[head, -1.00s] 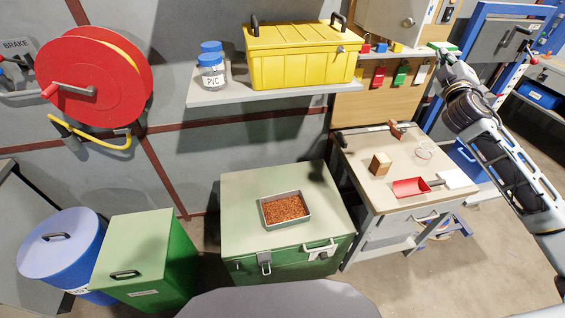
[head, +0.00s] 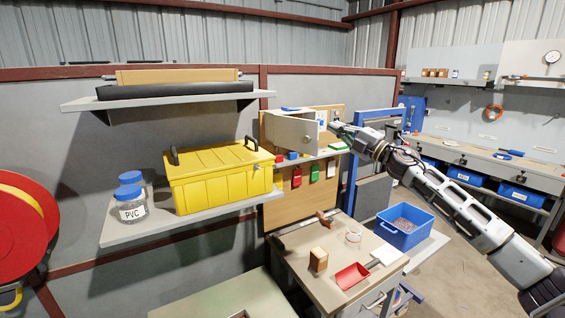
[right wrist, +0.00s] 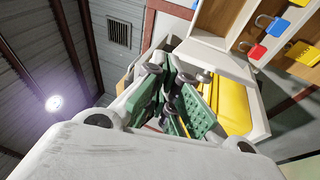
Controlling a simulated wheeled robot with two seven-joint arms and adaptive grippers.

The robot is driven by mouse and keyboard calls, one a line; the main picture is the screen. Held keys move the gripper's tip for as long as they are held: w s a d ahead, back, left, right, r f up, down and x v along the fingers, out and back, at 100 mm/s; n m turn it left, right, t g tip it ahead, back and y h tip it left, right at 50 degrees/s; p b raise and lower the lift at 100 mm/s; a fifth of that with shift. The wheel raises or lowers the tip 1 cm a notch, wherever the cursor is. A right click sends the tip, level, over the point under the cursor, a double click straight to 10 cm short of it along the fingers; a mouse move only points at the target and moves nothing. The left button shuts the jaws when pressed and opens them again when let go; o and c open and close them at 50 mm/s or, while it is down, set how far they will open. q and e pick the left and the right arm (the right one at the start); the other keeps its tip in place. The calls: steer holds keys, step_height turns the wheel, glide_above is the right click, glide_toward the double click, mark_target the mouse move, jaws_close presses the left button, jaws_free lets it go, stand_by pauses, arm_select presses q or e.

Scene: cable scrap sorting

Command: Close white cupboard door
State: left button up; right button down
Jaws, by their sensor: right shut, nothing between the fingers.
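The white cupboard door (head: 288,133) hangs open at the right end of the wall shelf in the head view, facing me, with a small round knob near its right edge. The cupboard's wood-coloured interior (head: 327,113) shows behind and right of it. My right gripper (head: 336,128) is just right of the door's free edge, in front of the opening. Its green fingers (right wrist: 178,103) are shut and empty in the right wrist view. I cannot tell whether they touch the door. My left gripper is not in view.
A yellow toolbox (head: 222,178) stands on the shelf left of the door. Red and green padlocks (head: 316,172) hang on a board below. Floor shows at right.

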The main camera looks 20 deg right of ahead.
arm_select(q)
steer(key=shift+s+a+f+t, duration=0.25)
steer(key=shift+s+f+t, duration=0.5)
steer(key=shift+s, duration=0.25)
arm_select(e)
steer(key=s+a+f+n+g+y, duration=0.3)
steer(key=a+f+g+y, duration=0.1)
steer(key=f+g, duration=0.1)
steer(key=shift+a+f+g, duration=0.2)
steer(key=shift+f+g, duration=0.05)
steer(key=shift+g, duration=0.25)
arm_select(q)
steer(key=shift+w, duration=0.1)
